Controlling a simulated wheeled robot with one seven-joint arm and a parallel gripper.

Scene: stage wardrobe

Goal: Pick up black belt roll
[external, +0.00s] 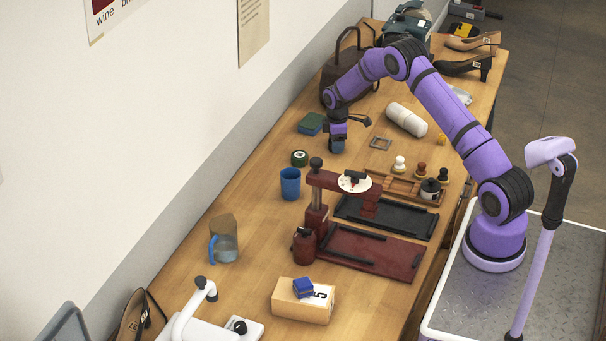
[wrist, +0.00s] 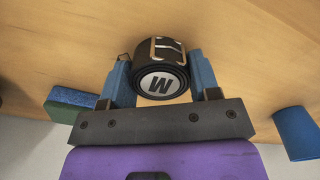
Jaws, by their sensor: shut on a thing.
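The black belt roll (wrist: 162,49) shows in the wrist view, with a pale W disc on its end and a metal buckle on top. It sits between the two blue fingers of my gripper (wrist: 160,78), which are shut on its sides. In the external view my gripper (external: 337,147) points down over the far half of the table, and the roll is mostly hidden there. I cannot tell whether the roll touches the table.
A small frame (external: 380,142) and white cylinder (external: 406,119) lie to the right. A maroon press (external: 317,222) stands nearer the camera.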

